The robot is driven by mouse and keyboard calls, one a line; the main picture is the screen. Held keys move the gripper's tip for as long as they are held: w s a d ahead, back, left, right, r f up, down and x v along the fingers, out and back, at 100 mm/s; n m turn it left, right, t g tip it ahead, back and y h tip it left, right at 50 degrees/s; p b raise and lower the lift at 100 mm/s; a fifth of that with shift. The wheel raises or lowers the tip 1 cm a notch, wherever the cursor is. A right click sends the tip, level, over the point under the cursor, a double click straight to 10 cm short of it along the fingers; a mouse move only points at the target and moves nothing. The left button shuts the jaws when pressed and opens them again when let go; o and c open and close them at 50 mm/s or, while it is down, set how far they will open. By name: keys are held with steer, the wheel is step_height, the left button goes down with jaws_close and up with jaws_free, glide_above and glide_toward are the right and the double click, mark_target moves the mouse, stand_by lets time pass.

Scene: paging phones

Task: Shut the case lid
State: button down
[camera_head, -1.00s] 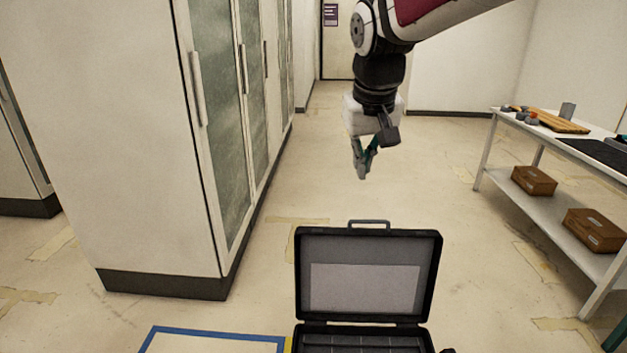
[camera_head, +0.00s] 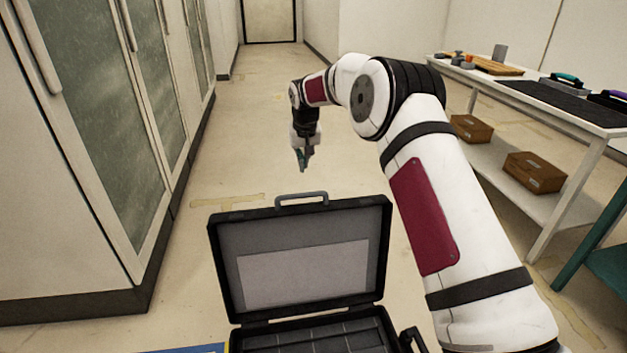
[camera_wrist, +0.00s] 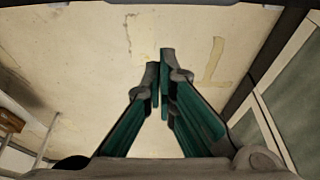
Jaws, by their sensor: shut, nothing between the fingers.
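The black case stands open in the head view, with its lid (camera_head: 300,258) raised upright and a handle (camera_head: 302,199) on the lid's top edge. The lid's inside is grey with a paler panel. The case base (camera_head: 320,335) shows grey compartments and is cut off by the lower picture edge. My gripper (camera_head: 304,168) is beyond the lid, above the floor and apart from the case. Its fingers point down. In the wrist view my gripper (camera_wrist: 160,58) has its green-padded fingers together with nothing between them, and only floor shows beyond.
Tall cabinets (camera_head: 100,130) line the left side. Clear floor (camera_head: 250,110) lies beyond the case.

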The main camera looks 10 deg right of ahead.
steer(key=b+x, duration=0.2)
steer(key=x, duration=0.8)
steer(key=shift+s+r+b, duration=0.1)
steer(key=shift+s+r, duration=0.2)
steer(key=shift+s, duration=0.3)
steer(key=shift+s+r+b, duration=0.15)
steer(key=shift+s+r, duration=0.1)
steer(key=shift+s, duration=0.4)
steer(key=shift+s+r+b, duration=0.1)
steer(key=shift+s+r, duration=0.2)
steer(key=shift+s, duration=0.3)
steer(key=shift+s, duration=0.1)
